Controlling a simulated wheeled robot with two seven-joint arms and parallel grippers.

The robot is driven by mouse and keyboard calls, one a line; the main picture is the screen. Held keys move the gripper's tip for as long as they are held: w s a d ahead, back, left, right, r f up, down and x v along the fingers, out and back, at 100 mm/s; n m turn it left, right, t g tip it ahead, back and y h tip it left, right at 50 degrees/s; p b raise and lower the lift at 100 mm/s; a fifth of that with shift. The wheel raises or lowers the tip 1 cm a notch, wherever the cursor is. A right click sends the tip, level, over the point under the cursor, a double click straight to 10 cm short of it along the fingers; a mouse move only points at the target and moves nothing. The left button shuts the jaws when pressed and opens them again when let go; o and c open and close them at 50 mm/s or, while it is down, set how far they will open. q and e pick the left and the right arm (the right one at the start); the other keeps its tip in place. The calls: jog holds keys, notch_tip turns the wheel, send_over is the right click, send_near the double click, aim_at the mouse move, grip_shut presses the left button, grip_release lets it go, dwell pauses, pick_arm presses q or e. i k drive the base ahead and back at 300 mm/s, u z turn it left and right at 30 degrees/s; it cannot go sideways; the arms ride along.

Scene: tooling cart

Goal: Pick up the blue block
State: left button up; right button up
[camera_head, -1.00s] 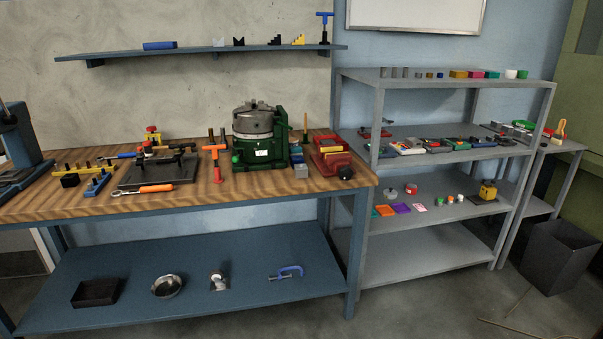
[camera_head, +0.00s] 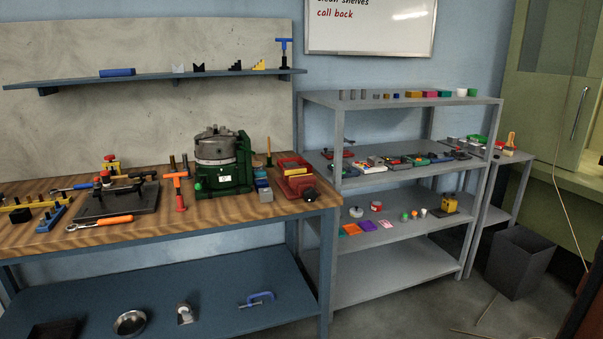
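Several blue things could be the blue block. A long blue block (camera_head: 118,72) lies on the wall shelf above the workbench. Neither of my grippers shows in this view.
The wooden workbench (camera_head: 130,226) carries a green machine (camera_head: 222,176), a red vise (camera_head: 296,183) and several tools. The grey shelf rack (camera_head: 400,241) stands right of it. A dark bin (camera_head: 520,264) stands on the floor at the right. Floor before the rack is mostly clear.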

aim_at(263, 183)
jog(key=z, duration=0.2)
jog(key=i, duration=0.2)
jog(key=z, duration=0.95)
jog(key=i, duration=1.75)
jog(key=u, duration=0.65)
